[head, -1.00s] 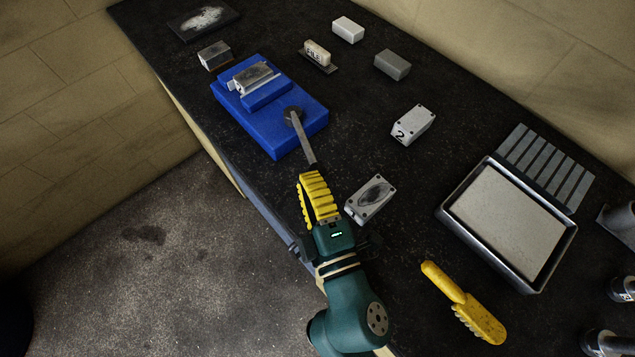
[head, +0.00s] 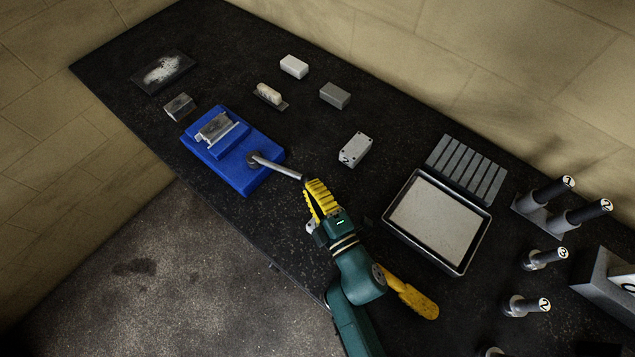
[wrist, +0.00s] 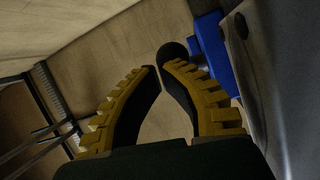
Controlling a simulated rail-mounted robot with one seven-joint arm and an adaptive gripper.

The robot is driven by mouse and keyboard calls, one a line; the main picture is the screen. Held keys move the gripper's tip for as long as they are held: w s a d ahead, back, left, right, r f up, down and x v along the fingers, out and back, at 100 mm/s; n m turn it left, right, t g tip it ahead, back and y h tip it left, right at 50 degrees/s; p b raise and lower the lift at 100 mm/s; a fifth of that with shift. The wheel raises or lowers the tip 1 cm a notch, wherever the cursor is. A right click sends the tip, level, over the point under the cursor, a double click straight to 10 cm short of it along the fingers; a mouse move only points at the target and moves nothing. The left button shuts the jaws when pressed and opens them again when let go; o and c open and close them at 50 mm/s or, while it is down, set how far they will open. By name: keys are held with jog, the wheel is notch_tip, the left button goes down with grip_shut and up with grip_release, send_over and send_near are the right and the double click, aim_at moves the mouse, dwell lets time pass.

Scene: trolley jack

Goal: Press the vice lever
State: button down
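The blue vice (head: 225,168) stands on the dark bench at left, with a grey workpiece (head: 215,127) in its jaws. Its grey lever (head: 278,168) runs from a dark hub to the right. My gripper (head: 308,184) has yellow fingers that meet at the tips, right by the lever's outer end; I cannot tell whether they touch it. In the wrist view the fingertips (wrist: 158,69) are nearly together with nothing clearly between them. A dark round end (wrist: 172,50), probably the lever's, shows just beyond the right fingertip, and the blue vice (wrist: 215,50) is behind it.
A grey numbered block (head: 356,149) and a shallow tray (head: 436,220) lie right of my gripper. A yellow-handled brush (head: 411,294) lies beside my arm. Several small blocks lie behind the vice. The bench's front edge runs close below the vice.

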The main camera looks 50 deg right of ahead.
dwell(0.5)
jog(key=shift+s+f, duration=0.1)
jog(key=shift+s, duration=0.15)
jog(key=v, duration=0.7)
jog(key=shift+a, duration=0.1)
